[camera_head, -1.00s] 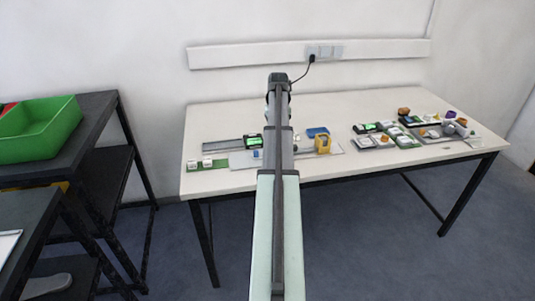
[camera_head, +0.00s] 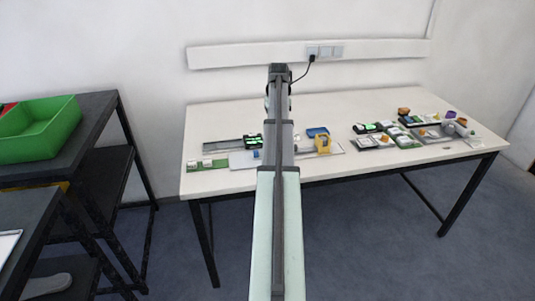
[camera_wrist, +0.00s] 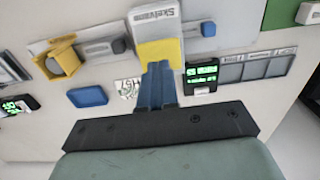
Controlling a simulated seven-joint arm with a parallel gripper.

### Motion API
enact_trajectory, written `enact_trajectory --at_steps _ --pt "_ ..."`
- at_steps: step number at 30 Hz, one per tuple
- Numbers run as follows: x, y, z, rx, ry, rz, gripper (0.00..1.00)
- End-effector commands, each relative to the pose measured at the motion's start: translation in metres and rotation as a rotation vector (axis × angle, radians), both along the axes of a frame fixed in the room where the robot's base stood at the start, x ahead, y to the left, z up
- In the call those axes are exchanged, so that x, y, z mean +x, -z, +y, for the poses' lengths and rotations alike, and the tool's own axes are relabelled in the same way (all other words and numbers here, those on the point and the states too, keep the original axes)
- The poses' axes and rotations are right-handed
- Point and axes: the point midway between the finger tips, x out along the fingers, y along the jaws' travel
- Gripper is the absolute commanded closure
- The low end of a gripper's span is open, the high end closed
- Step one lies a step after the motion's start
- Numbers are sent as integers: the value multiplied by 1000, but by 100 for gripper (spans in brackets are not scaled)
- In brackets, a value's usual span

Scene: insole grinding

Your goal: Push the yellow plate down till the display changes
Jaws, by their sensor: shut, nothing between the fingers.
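The yellow plate (camera_wrist: 160,51) shows in the wrist view on the front of a light grey device (camera_wrist: 155,22) with dark lettering. My gripper (camera_wrist: 157,66) is shut and empty, with its blue fingers overlapping the lower edge of the plate in the picture. I cannot tell whether they touch it. A black display (camera_wrist: 201,73) with green characters sits to the right of the fingers; the characters are too small to read. In the head view the display (camera_head: 252,141) is just left of my arm, which hides the plate and the fingertips.
A yellow bracket (camera_wrist: 63,56) and a blue block (camera_wrist: 87,96) lie left of the fingers. A grey sectioned strip (camera_wrist: 254,67) adjoins the display. More small devices (camera_head: 403,137) crowd the table's right side. The table (camera_head: 235,115) is clear toward the wall.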

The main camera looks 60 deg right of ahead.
Motion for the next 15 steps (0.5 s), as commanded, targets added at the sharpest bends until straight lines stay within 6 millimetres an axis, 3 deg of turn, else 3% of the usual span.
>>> enact_trajectory --at_steps 15 --pt "0 -34 0 0 0 0 100"
